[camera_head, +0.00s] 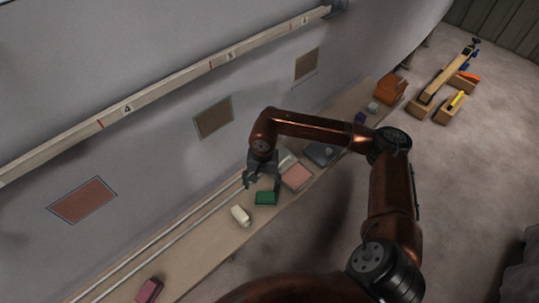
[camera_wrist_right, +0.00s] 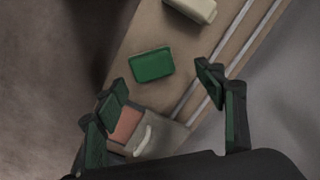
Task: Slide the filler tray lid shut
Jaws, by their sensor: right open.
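The filler tray (camera_head: 297,177) sits on the long plank bench with salmon-pink filler showing. In the right wrist view the pink filler (camera_wrist_right: 127,124) shows beside a grey lid (camera_wrist_right: 170,136) with a pale curved handle (camera_wrist_right: 143,141). The lid covers only part of the tray, so it stands partly open. My right gripper (camera_head: 262,185) is open and empty beside the tray, above the bench near the green block. In the wrist view its fingers (camera_wrist_right: 163,86) are spread wide, with the tray low between them. My left gripper is not in view.
A green block (camera_head: 265,198), a cream block (camera_head: 240,215) and a dark pink block (camera_head: 149,291) lie on the bench (camera_head: 205,250). Two pale rails (camera_head: 165,246) run along its hull side. A dark grey object (camera_head: 321,154) lies beyond the tray. The grey hull wall rises behind.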

